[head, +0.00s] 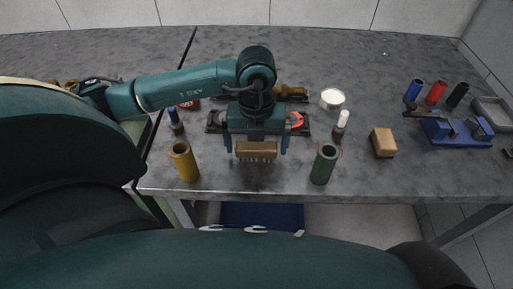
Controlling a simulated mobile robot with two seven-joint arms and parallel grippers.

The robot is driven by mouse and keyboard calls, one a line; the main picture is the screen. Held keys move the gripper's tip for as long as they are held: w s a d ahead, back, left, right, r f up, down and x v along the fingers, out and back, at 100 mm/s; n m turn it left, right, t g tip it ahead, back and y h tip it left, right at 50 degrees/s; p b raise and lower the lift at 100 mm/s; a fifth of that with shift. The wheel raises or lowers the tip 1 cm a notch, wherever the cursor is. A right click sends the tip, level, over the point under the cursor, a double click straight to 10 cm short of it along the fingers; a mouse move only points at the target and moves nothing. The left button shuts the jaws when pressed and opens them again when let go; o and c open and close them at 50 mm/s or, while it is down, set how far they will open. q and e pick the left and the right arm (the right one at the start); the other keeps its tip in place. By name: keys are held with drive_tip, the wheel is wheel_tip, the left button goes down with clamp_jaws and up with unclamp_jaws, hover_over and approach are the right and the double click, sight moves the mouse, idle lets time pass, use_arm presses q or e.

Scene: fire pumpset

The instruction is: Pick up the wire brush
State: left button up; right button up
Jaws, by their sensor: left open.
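The wire brush (256,151) is a tan block with a row of bristles along its lower edge. It shows below the palm of my left gripper (257,147), near the front middle of the table. The gripper points down and is open, with one blue-grey finger on each side of the brush. Gaps seem to show between the fingers and the brush ends; contact is hard to tell. The gripper body hides what lies directly behind the brush. My right gripper does not show.
A yellow cylinder (183,162) stands left of the brush and a green cylinder (324,165) right, both close to the gripper. A tan block (384,142), a white round container (332,99) and a blue vise-like tool (455,131) are farther right.

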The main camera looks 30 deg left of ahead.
use_arm(q)
drive_tip(key=shift+f, duration=0.5)
drive_tip(key=shift+r, duration=0.1)
drive_tip(key=c, duration=0.9)
